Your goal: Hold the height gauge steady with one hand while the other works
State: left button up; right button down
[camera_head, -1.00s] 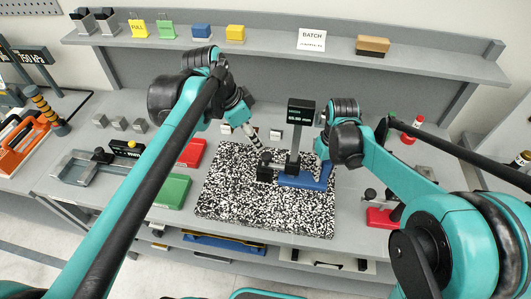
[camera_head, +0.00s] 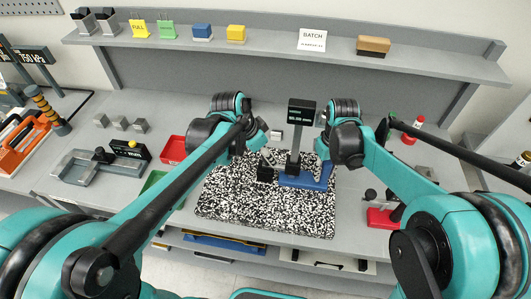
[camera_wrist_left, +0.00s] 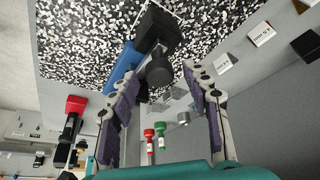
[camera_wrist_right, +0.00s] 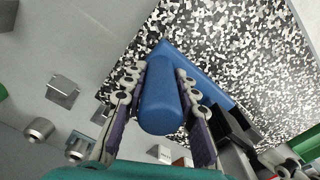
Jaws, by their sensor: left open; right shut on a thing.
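The height gauge has a blue base (camera_head: 305,181), a dark column and a black display (camera_head: 301,112). It stands upright on a black-and-white speckled plate (camera_head: 235,215). My right gripper (camera_wrist_right: 160,85) is shut on the rounded blue part of the gauge's base (camera_wrist_right: 161,108); in the head view my right wrist partly hides this grip. My left gripper (camera_wrist_left: 163,76) is open, just left of the gauge column in the head view. In the left wrist view, the gauge's black block (camera_wrist_left: 152,34) and round dark knob (camera_wrist_left: 158,71) lie ahead of and between its fingers, not gripped.
A red bin (camera_head: 173,149) and a green bin (camera_head: 153,184), partly behind my left arm, are left of the plate. A grey fixture (camera_head: 85,170) stands farther left. A red-based stand (camera_head: 381,218) is at the right. The plate's front is clear.

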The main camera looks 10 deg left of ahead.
pick_arm(q)
jog(key=c, duration=1)
notch_tip(320, 180, up, 10)
jog(key=shift+f, duration=0.1)
jog(key=o, duration=1)
jog(key=v, duration=1.2)
